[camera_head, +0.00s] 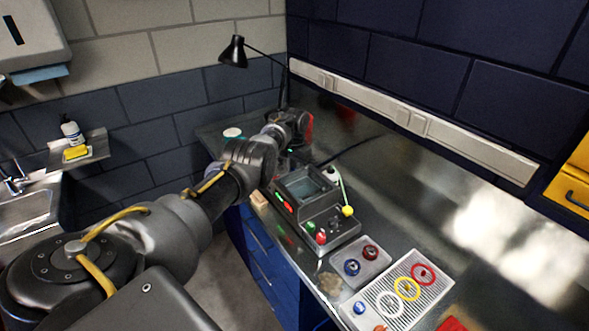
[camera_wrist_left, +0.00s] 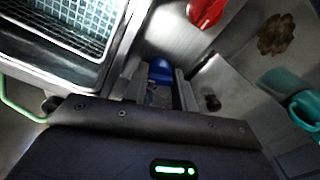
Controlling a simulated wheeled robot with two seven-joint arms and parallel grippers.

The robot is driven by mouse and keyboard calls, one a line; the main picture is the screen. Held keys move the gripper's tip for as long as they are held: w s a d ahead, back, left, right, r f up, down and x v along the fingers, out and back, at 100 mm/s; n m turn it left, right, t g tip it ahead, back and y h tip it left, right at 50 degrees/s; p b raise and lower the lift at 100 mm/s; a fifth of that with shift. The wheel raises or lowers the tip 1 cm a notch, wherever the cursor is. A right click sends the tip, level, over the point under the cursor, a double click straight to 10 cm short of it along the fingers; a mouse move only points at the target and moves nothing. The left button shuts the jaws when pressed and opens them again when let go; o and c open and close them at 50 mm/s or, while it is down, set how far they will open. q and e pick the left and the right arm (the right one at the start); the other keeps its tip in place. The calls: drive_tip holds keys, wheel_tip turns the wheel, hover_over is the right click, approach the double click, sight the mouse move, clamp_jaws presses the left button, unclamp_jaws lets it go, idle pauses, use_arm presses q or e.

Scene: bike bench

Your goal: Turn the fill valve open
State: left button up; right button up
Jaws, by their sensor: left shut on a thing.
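My left gripper (camera_wrist_left: 159,84) is shut on a blue handle (camera_wrist_left: 161,70), which appears to be the fill valve; its turn angle is hard to tell because the fingers hide much of it. A red handle (camera_wrist_left: 206,12) is just beyond, apart from the fingers. A metal basin with a mesh basket (camera_wrist_left: 62,28) is at the upper left of the wrist view. In the head view my left arm reaches to the back of the bench and my left gripper (camera_head: 299,122) is there, beside a red part (camera_head: 310,127). The blue handle is hidden in that view. My right gripper is not in view.
In the head view, a device with a screen (camera_head: 307,187) and colored knobs stands nearer on the steel bench (camera_head: 405,190). A panel with colored rings (camera_head: 432,291) lies at the front. A black lamp (camera_head: 234,52) stands behind. The wrist view shows a teal cup (camera_wrist_left: 304,108) on the right.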

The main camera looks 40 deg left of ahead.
use_arm(q)
drive_tip(key=o, duration=1)
